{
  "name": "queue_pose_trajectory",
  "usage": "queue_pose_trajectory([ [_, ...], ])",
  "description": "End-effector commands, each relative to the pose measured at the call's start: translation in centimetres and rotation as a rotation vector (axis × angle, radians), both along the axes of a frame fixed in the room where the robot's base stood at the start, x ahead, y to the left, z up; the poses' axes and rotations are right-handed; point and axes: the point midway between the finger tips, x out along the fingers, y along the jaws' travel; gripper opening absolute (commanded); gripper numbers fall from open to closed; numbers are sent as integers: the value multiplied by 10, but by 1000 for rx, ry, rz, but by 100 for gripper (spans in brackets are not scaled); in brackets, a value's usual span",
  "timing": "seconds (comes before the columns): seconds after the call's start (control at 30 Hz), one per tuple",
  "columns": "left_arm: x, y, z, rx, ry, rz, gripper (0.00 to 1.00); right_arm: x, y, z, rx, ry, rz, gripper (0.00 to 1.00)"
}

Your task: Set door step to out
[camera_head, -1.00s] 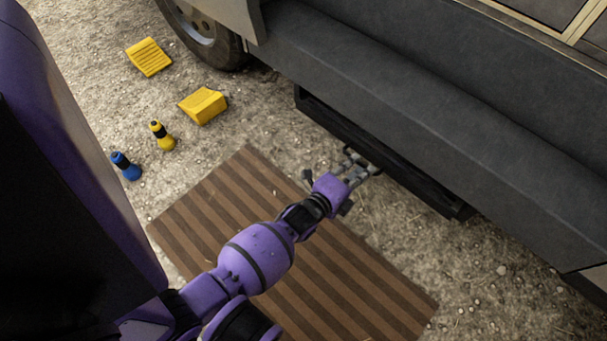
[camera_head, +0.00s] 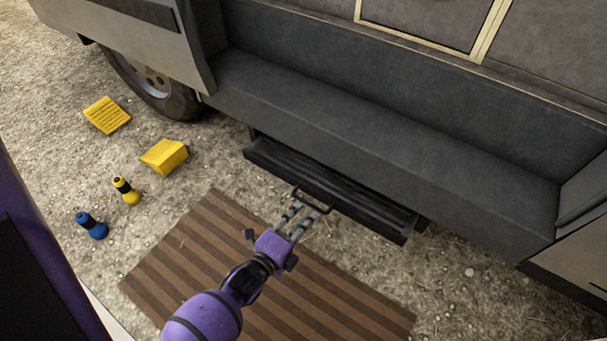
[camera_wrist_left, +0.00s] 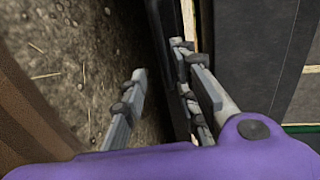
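The door step (camera_head: 375,205) is a black ribbed slab that sticks out from under the van's grey sill, above the ground. A thin dark handle (camera_head: 325,208) is on its front edge. My left gripper (camera_head: 302,208) is at this handle with its two fingers apart. I cannot tell whether a finger touches the handle. In the left wrist view the fingers of my left gripper (camera_wrist_left: 165,80) are also spread, with the step's dark edge (camera_wrist_left: 168,50) beyond and between them. My right gripper is not in view.
A brown striped mat (camera_head: 205,230) lies on the gravel before the step. The grey sill (camera_head: 400,150) overhangs the step.

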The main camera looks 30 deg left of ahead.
Motion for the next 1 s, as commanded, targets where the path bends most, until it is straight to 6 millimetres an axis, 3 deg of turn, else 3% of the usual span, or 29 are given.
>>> queue_pose_trajectory([
  [0.17, -11, 1, 1, 0, 2, 1, 28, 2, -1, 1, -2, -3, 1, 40],
  [0.67, -104, 4, 21, 1, 2, 0, 28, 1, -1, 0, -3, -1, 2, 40],
  [1.0, -118, 4, 25, 0, 0, -1, 28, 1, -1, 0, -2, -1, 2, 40],
])
